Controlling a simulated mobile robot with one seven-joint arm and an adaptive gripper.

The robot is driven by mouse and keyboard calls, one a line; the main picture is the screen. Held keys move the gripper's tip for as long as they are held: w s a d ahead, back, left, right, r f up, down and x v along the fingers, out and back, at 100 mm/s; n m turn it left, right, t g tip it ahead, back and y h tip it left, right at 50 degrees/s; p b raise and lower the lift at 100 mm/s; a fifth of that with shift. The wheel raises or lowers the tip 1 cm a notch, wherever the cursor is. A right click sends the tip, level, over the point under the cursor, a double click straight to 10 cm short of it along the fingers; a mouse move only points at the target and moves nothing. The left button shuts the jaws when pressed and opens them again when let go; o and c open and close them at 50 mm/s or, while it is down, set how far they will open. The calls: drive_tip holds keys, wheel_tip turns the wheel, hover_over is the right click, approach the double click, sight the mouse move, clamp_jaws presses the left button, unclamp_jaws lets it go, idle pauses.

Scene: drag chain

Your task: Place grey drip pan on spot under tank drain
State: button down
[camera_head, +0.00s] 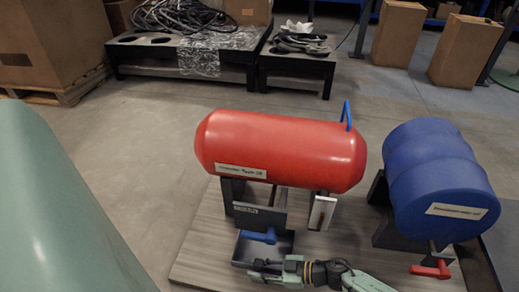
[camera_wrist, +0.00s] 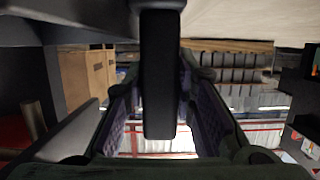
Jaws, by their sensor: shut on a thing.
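The red tank (camera_head: 280,148) lies on dark supports in the middle of the head view. A blue-handled drain valve (camera_head: 258,237) shows below its front. The dark grey drip pan (camera_head: 284,243) is below this valve, with its inside partly hidden by the blue handle. My gripper (camera_head: 262,271) is at the pan's front side, low over the board, and is shut on the pan. In the wrist view a dark upright bar (camera_wrist: 160,75), apparently part of the pan, stands between my gripper's fingers (camera_wrist: 160,125). Whether the pan touches the board is not clear.
A blue tank (camera_head: 437,178) with a red-handled valve (camera_head: 432,268) stands on the right. Both tanks are on a wood-look board (camera_head: 200,248). A pale bracket (camera_head: 322,211) stands close behind my arm. Black benches and cardboard boxes are at the back; open floor lies left.

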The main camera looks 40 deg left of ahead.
drive_tip(key=shift+f, duration=0.15)
drive_tip(key=c, duration=1.3)
unclamp_jaws()
drive_tip(key=shift+c, duration=0.2)
drive_tip(key=shift+r, duration=0.2)
drive_tip(key=p+v, duration=0.3)
drive_tip(key=v, duration=0.9)
drive_tip(key=shift+p, duration=0.3)
